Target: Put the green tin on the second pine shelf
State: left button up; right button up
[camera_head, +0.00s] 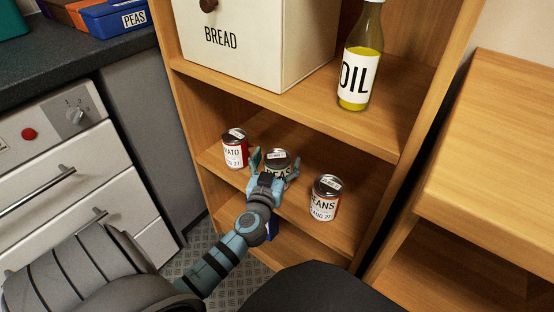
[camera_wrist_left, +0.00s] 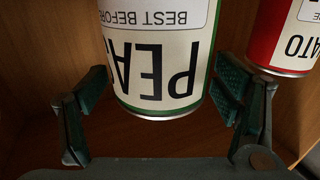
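The green tin (camera_head: 279,155), labelled PEAS, is between a red tomato tin and a beans tin at the middle level of the pine shelf unit (camera_head: 310,225). My left gripper (camera_head: 274,169) reaches in from the front, with one finger on each side of the green tin. In the left wrist view the tin (camera_wrist_left: 158,75) appears upside down between the spread finger pads. The fingers look open, with no clear grip; contact is hard to judge. The gripper hides the tin's lower part in the head view. My right gripper is not in view.
The tomato tin (camera_head: 235,149) stands close to the left finger; the beans tin (camera_head: 325,198) stands to the right. The board above carries a bread box (camera_head: 255,50) and an oil bottle (camera_head: 360,65), with bare wood in front. A drawer counter (camera_head: 75,150) is left.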

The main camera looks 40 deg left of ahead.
aim_at(273, 169)
pick_arm(q)
jog(key=shift+r, duration=0.3)
jog(key=p+v, duration=0.2)
jog(key=v, duration=0.2)
jog(key=shift+s+d+r, duration=0.1)
jog(key=shift+s+r, duration=0.1)
jog(key=shift+s, duration=0.1)
jog(key=p+v, duration=0.2)
jog(key=v, duration=0.5)
jog(key=s+d+f+m+g+h, duration=0.1)
jog(key=d+f+m+g+h, duration=0.25)
jog(key=f, duration=0.55)
jog(key=s+d+f+m+h, duration=0.1)
jog(key=d+f+m+h, duration=0.1)
jog(key=d+f+h, duration=0.55)
jog(key=s+a+f+g+y, duration=0.2)
jog(key=s+f+g, duration=0.2)
jog(key=s+f, duration=0.4)
jog(key=s+a+f+g+y, duration=0.2)
jog(key=s+f+g, duration=0.3)
jog(key=s+f, duration=0.4)
jog(key=shift+f+n, duration=0.45)
jog(key=shift+f, duration=0.5)
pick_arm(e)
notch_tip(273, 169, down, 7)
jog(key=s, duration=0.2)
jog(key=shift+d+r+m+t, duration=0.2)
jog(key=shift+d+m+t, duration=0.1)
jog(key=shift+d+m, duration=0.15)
